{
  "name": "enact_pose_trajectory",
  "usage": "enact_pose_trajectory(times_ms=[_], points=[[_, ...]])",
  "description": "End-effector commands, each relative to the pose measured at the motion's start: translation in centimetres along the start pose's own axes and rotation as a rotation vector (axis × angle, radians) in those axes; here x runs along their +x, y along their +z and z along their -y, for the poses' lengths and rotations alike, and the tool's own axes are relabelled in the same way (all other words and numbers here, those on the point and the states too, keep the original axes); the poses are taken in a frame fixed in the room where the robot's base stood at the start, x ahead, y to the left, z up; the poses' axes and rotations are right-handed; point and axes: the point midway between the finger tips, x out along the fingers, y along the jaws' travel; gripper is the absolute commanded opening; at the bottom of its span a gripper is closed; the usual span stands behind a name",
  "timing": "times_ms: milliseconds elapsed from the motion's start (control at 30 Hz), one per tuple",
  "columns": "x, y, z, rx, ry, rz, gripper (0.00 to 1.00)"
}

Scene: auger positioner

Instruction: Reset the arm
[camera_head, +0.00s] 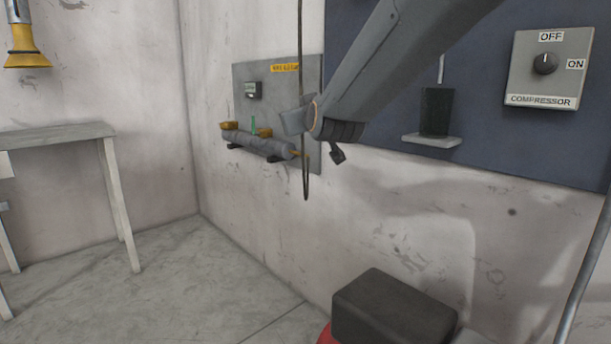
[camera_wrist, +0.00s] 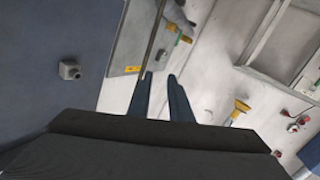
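My grey arm comes down from the top right in the head view, and my gripper (camera_head: 338,154) hangs in front of the wall. In the wrist view its two dark fingers stand apart, and my gripper (camera_wrist: 160,76) is open with nothing between the fingertips. A grey wall panel (camera_head: 292,90) behind it holds a grey cylinder (camera_head: 260,142) with yellow parts and a green piece. The panel (camera_wrist: 128,50) also shows in the wrist view. A dark cable loop (camera_head: 305,185) hangs close to my gripper; I cannot tell whether they touch.
A compressor switch box (camera_head: 549,68) and a dark block on a small shelf (camera_head: 431,141) are on the blue wall board (camera_head: 480,110) at the right. A grey table (camera_head: 55,133) stands at the left under a yellow funnel-shaped fixture (camera_head: 27,60). The middle floor is clear.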

Motion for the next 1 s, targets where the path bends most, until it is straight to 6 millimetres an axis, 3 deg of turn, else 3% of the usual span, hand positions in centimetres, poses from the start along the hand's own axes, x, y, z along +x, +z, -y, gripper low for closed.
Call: enact_pose_trajectory(times_ms=[33,100,267,500,700,1000], points=[[-0.8,2.4,2.5,0.014,-0.050,0.065,0.18],[-2.2,5.7,5.7,0.033,-0.116,0.166,0.18],[-7.0,13.3,12.2,0.061,-0.249,0.402,0.18],[-17.6,23.9,19.3,0.067,-0.402,0.778,0.18],[-27.2,30.4,21.7,0.034,-0.470,1.062,0.18],[-37.7,35.6,21.8,-0.033,-0.498,1.355,0.18]])
